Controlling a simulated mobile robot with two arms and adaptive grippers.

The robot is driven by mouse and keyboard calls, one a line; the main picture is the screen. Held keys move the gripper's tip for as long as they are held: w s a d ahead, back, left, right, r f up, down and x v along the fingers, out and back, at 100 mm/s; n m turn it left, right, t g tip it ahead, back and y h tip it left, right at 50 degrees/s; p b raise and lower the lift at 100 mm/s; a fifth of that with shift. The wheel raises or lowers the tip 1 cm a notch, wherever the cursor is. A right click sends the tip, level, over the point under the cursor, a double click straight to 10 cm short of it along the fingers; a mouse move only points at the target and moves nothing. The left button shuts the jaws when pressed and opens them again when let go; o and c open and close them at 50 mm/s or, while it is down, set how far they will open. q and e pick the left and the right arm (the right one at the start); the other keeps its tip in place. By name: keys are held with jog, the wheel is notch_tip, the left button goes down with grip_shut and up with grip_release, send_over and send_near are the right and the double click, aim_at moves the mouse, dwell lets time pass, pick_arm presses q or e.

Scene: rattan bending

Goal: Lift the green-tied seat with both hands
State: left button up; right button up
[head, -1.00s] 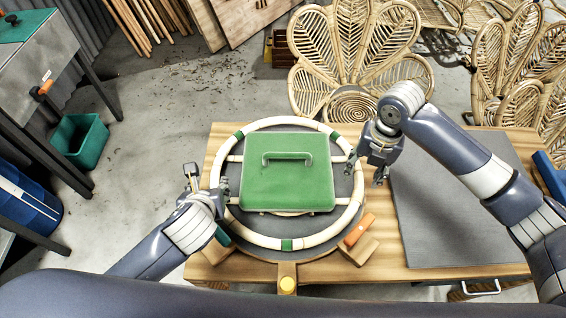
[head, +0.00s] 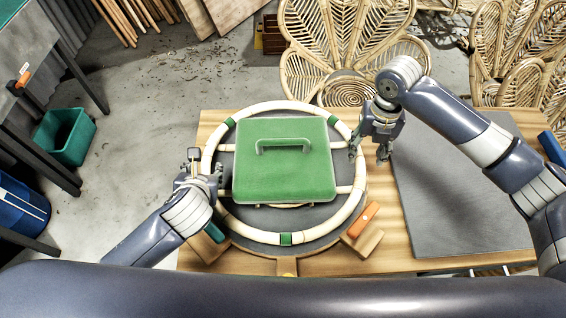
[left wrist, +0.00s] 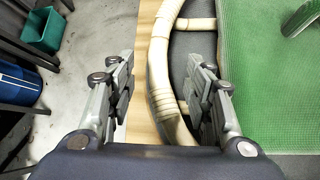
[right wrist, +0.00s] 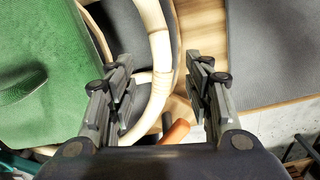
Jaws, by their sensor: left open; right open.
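The seat is a round pale rattan hoop (head: 225,214) with green ties (head: 286,239) and cross bars. It lies flat on a dark round board on the wooden table. A green block with a handle (head: 285,175) sits on its middle. My left gripper (head: 206,164) is open at the hoop's left side. In the left wrist view the rim (left wrist: 160,70) shows between the fingers. My right gripper (head: 368,154) is open at the hoop's right side. In the right wrist view the rim (right wrist: 162,62) shows between the fingers. I cannot tell how far the fingertips are above the rim.
An orange-handled tool (head: 364,220) lies at the table's front, right of the hoop. A grey mat (head: 460,205) covers the table's right part. Rattan chairs (head: 350,45) stand behind. A green bin (head: 66,136) and a blue barrel (head: 20,205) stand on the floor at left.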

aim_at(206, 165)
pick_arm(q)
jog(key=x, duration=0.9)
jog(key=shift+w, duration=0.2)
pick_arm(e)
notch_tip(206, 165, down, 9)
jog(key=shift+f, duration=0.1)
pick_arm(q)
grip_shut()
pick_arm(e)
grip_shut()
jog(key=shift+w, duration=0.15)
